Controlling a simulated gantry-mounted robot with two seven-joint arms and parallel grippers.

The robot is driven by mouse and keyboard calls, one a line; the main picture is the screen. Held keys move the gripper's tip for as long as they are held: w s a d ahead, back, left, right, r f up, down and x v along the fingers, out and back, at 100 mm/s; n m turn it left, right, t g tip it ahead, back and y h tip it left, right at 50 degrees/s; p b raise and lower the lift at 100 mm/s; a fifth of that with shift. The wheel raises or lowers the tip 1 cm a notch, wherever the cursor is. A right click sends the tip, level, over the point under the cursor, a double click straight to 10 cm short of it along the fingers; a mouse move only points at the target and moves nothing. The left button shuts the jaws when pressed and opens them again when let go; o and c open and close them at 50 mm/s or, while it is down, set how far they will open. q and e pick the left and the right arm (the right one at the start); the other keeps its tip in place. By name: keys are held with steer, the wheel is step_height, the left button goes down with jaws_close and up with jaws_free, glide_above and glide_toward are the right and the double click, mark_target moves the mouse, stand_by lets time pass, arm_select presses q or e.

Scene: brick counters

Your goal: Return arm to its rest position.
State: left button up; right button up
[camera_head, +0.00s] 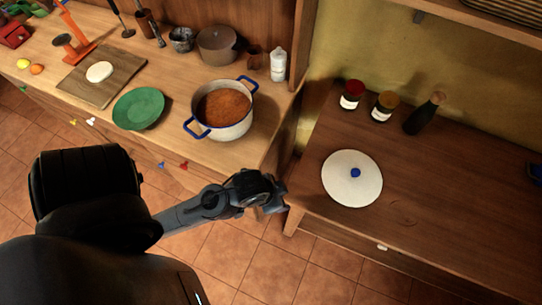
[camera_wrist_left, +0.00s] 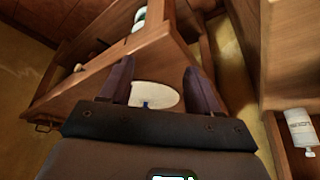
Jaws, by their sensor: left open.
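My left arm reaches in from the lower left in the head view. Its gripper (camera_head: 274,202) is in front of the gap between the two counters, over the tiled floor. In the left wrist view the two dark fingers (camera_wrist_left: 158,68) stand apart with nothing held between them. The white round lid (camera_head: 351,180) with a blue knob lies flat on the right counter, to the right of the gripper and apart from it. The lid also shows beyond the fingers in the left wrist view (camera_wrist_left: 168,93). My right gripper is in neither view.
The left counter holds a blue-handled pot (camera_head: 225,128) of orange-brown food, a green plate (camera_head: 138,108), a cutting board (camera_head: 84,86) and a white bottle (camera_head: 278,66). Two jars and a dark bottle (camera_head: 424,113) stand at the right counter's back. The right counter's front is mostly clear.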

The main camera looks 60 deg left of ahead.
arm_select(q)
steer(key=s, duration=0.1)
steer(key=s+g, duration=0.1)
steer(key=shift+s+a+r, duration=0.15)
steer(key=shift+s+r, duration=0.15)
steer(key=shift+s, duration=0.05)
step_height(320, 180, up, 24)
steer(key=p, duration=2.3)
steer(key=shift+p, duration=0.4)
